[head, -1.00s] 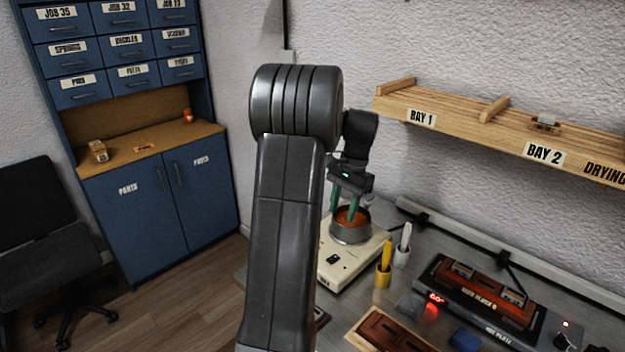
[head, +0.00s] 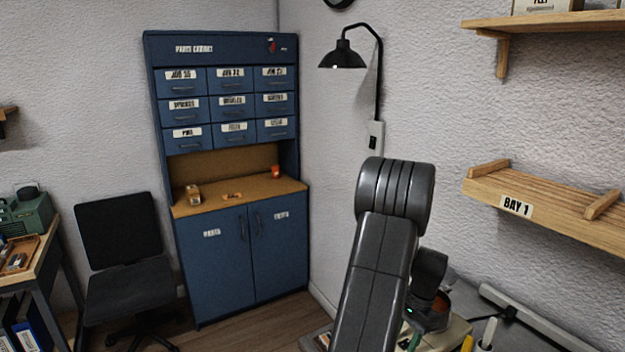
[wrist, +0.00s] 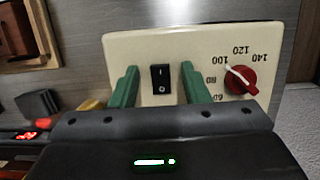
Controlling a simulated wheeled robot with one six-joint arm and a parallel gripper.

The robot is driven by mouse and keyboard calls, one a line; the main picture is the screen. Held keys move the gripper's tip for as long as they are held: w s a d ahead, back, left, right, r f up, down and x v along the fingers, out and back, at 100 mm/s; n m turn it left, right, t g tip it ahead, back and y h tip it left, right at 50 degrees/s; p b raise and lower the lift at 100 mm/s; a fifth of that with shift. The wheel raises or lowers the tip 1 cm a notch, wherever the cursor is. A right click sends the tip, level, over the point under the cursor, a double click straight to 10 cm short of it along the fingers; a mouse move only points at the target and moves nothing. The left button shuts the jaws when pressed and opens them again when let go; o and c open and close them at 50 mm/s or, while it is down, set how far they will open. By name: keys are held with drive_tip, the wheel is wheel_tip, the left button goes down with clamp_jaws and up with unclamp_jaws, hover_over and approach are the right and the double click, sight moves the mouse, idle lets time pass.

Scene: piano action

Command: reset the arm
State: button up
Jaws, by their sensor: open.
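My gripper shows in the wrist view (wrist: 158,88) with two green fingers spread apart and nothing between them. It is over the front of a cream heater unit (wrist: 190,48), with a black rocker switch seen between the fingers and a red dial (wrist: 240,79) to their right. In the head view my arm rises at the lower right, and the gripper is low beside the pot (head: 437,312) on the cream unit, mostly hidden by my own arm. Whether the fingers touch the unit cannot be told.
A blue parts cabinet (head: 237,252) stands in the corner, with a black chair (head: 122,240) to its left. A wall lamp (head: 343,56) hangs above my arm. A wooden shelf marked BAY 1 (head: 516,205) juts from the wall at right. Open floor lies before the cabinet.

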drive_tip(key=shift+a+r+h, duration=0.1)
drive_tip(key=shift+h, duration=0.2)
idle(0.4)
